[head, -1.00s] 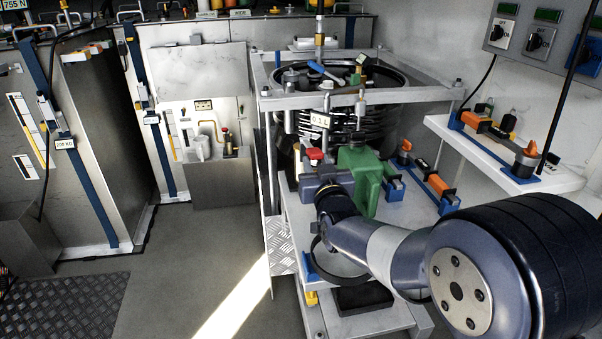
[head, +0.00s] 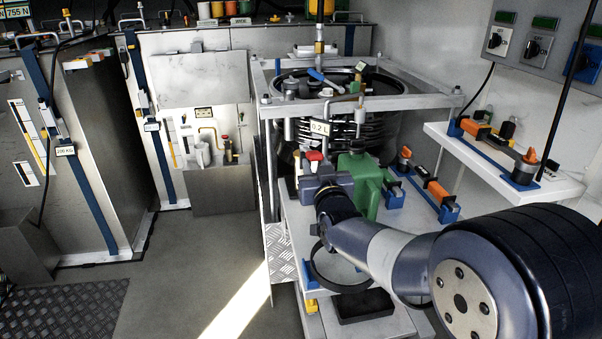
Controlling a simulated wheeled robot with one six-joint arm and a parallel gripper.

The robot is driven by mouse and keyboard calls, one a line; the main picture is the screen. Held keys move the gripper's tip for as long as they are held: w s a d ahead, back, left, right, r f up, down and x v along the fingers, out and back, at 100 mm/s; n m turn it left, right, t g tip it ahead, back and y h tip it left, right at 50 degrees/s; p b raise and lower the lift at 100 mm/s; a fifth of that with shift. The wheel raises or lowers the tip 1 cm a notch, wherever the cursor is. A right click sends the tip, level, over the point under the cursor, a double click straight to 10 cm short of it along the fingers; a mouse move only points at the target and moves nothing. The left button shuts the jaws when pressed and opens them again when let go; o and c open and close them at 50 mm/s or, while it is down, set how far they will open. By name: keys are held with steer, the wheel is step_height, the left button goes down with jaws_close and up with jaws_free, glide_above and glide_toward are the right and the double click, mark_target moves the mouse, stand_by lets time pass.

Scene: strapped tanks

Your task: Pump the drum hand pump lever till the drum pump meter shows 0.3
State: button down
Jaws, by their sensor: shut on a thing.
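The drum pump meter is a small white tag (head: 320,128) on the front of the dark ribbed drum (head: 375,130), and it reads 0.2 L. My gripper (head: 315,172) is in front of the drum, below the meter, shut on the drum hand pump lever. My wrist hides the fingertips and most of the lever. A red cap (head: 314,156) shows just above the gripper. A green body (head: 362,182) stands close to the right of the gripper.
A grey frame (head: 360,103) surrounds the drum top. Blue and orange fittings (head: 437,192) lie to the right on the stand. A white wall shelf (head: 470,152) with orange-handled fittings is further right. Tall strapped tanks (head: 90,150) stand left. The floor (head: 200,255) between is clear.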

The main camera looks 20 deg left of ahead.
steer(key=shift+w+a+r+p, duration=0.1)
steer(key=shift+w+r+p, duration=0.05)
steer(key=shift+r, duration=0.35)
steer(key=shift+w+a+r+p, duration=0.1)
steer(key=shift+w+r+p, duration=0.05)
steer(key=shift+r, duration=0.5)
steer(key=c, duration=1)
jaws_free()
steer(key=shift+o, duration=0.2)
steer(key=shift+s+d+f+b, duration=0.2)
steer(key=shift+s+b, duration=0.05)
steer(key=shift+b, duration=0.05)
steer(key=shift+b+v, duration=1.4)
steer(key=shift+v, duration=1.7)
steer(key=shift+s, duration=0.15)
